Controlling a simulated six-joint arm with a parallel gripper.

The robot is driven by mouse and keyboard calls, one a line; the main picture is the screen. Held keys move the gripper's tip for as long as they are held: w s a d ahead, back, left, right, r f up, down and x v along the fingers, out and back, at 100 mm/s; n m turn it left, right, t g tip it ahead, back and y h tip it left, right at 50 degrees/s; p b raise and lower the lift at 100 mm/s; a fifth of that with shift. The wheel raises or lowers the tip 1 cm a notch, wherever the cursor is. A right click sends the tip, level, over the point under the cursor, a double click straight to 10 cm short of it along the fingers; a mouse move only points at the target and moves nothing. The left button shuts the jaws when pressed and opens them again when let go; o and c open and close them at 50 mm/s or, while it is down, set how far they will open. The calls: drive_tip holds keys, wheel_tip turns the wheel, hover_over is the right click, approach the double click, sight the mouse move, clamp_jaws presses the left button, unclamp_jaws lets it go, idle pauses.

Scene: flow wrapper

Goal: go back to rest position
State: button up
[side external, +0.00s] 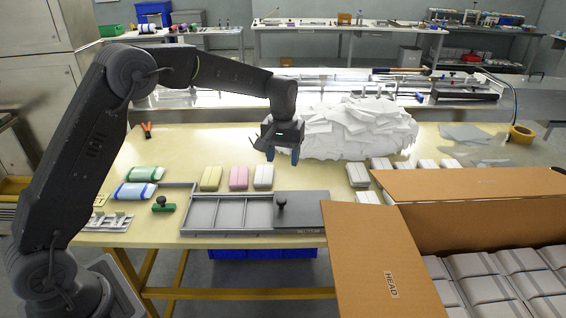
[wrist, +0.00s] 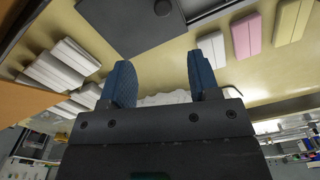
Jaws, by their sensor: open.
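My gripper (side external: 283,153) hangs in the air above the yellow table (side external: 220,150), in front of the heap of white wrappers. In the wrist view its two blue fingers (wrist: 158,85) stand wide apart with nothing between them. Below it on the table stand a yellow block (side external: 211,178), a pink block (side external: 238,178) and a white block (side external: 263,177) in a row. These blocks also show at the upper right of the wrist view, apart from the fingers.
A grey compartment tray (side external: 228,214) with a dark lid plate (side external: 303,209) lies at the table's front. An open cardboard box (side external: 440,190) of packs stands at right. The white heap (side external: 350,130) lies behind my gripper. White packs (side external: 359,174) stand near the box.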

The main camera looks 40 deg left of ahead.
drive_tip(key=shift+r, duration=0.1)
drive_tip(key=s+d+r+m+t, duration=0.2)
drive_tip(key=s+r+m+t, duration=0.1)
drive_tip(key=s+r, duration=1.1)
drive_tip(key=s+d+f+m+t, duration=0.1)
drive_tip(key=s+f+m+t, duration=0.1)
drive_tip(key=s, duration=1.6)
drive_tip(key=shift+f+t, duration=0.25)
drive_tip(key=shift+t, duration=0.05)
